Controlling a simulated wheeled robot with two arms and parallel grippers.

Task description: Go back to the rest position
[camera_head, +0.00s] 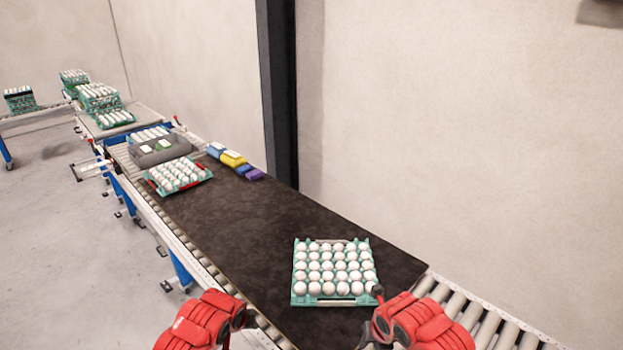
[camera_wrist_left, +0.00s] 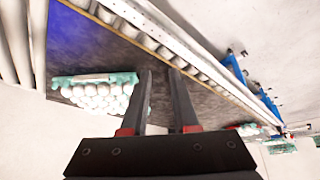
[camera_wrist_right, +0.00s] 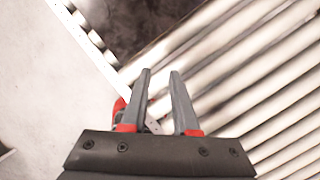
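A green tray of white eggs (camera_head: 333,302) lies on the dark belt in front of me, between my two arms. It also shows in the left wrist view (camera_wrist_left: 122,78). My left gripper (camera_wrist_left: 161,72) is open and empty, its two dark fingers apart beside this tray. In the head view my red left arm is at the bottom left and its fingers are mostly hidden. My right gripper (camera_wrist_right: 160,73) is open and empty above the rollers and belt edge. In the head view my right arm is at the bottom right, close to the tray's near right corner.
A second egg tray (camera_head: 207,176) sits farther up the belt (camera_head: 235,215). Blue, yellow and purple packs (camera_head: 233,158) lie near the wall. A grey container (camera_head: 150,155) and stacked egg trays (camera_head: 100,97) stand farther back. Bare rollers (camera_head: 487,318) are at the right. The belt's middle is clear.

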